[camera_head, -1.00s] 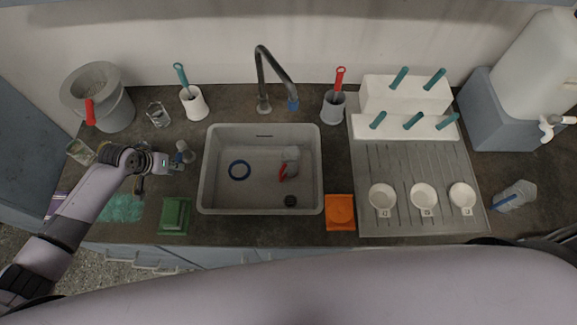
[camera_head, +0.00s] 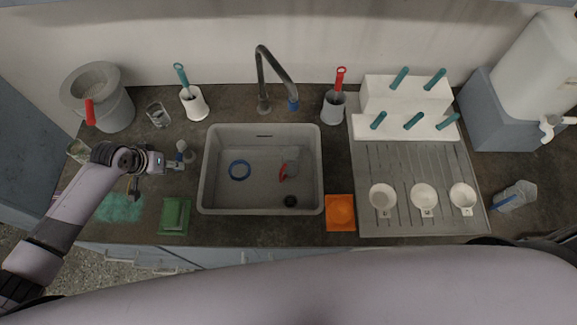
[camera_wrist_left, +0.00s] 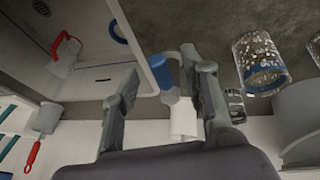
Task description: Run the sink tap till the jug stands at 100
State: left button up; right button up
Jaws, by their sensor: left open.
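The sink tap (camera_head: 270,72) arches over the grey sink (camera_head: 209,165), with a blue tip at its spout; I see no clear stream. A small clear jug with a red handle (camera_head: 288,168) is in the sink, right of centre; it also shows in the left wrist view (camera_wrist_left: 66,52). Its marks and level are too small to read. My left gripper (camera_head: 180,164) is open beside a short post with a blue end (camera_head: 181,146), left of the sink. In the left wrist view this blue end (camera_wrist_left: 161,74) is between the spread fingers (camera_wrist_left: 165,85). My right gripper is out of view.
A blue ring (camera_head: 239,170) and dark drain (camera_head: 290,201) are in the sink. A glass (camera_head: 157,114) and brush holder (camera_head: 194,104) stand behind my gripper.

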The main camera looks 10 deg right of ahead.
pick_arm(q)
jog(key=v, duration=1)
jog(key=shift+a, duration=0.1)
